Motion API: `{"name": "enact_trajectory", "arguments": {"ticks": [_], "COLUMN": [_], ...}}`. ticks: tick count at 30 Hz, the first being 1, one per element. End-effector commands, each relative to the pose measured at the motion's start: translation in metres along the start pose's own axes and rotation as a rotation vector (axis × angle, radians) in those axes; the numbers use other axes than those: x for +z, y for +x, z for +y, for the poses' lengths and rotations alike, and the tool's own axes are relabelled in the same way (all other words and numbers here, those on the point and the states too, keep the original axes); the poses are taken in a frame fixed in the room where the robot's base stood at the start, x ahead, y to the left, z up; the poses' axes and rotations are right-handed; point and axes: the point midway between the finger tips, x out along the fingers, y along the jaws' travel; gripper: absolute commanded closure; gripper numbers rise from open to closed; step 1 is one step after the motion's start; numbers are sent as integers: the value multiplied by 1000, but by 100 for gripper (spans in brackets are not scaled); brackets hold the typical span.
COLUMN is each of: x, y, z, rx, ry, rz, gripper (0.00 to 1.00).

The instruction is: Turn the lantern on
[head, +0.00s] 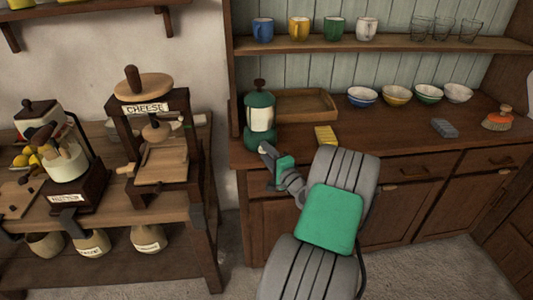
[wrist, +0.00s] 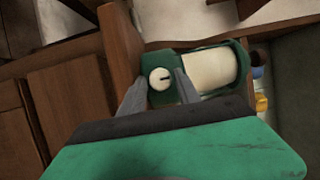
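The green lantern (head: 260,122), with a pale glass middle, stands upright on the left end of the counter in the head view. In the wrist view the lantern (wrist: 212,69) lies sideways in the picture. Its round white knob (wrist: 160,79), with a dark mark across it, shows on the green base. My gripper (head: 266,153) is low in front of the lantern's base. In the wrist view my gripper's (wrist: 161,85) two grey fingers are apart, one on each side of the knob, with nothing held. I cannot tell whether they touch the lantern.
A wooden tray (head: 306,103) is behind and right of the lantern. A yellow sponge (head: 325,136) lies right of it on the counter (head: 390,137). Several bowls stand farther back. A wooden table (head: 122,211) with a cheese press (head: 150,125) is at the left.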

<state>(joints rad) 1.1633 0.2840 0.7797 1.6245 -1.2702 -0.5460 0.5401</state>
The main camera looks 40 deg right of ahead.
Motion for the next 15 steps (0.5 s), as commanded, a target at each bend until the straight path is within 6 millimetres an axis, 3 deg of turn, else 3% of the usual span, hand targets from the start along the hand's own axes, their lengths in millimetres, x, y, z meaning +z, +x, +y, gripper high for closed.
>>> {"name": "enact_trajectory", "arguments": {"ticks": [3,15], "x": [0,0], "y": [0,0], "z": [0,0], "rx": [0,0], "ry": [-1,-1], "rz": [0,-1], "gripper": [61,94]}}
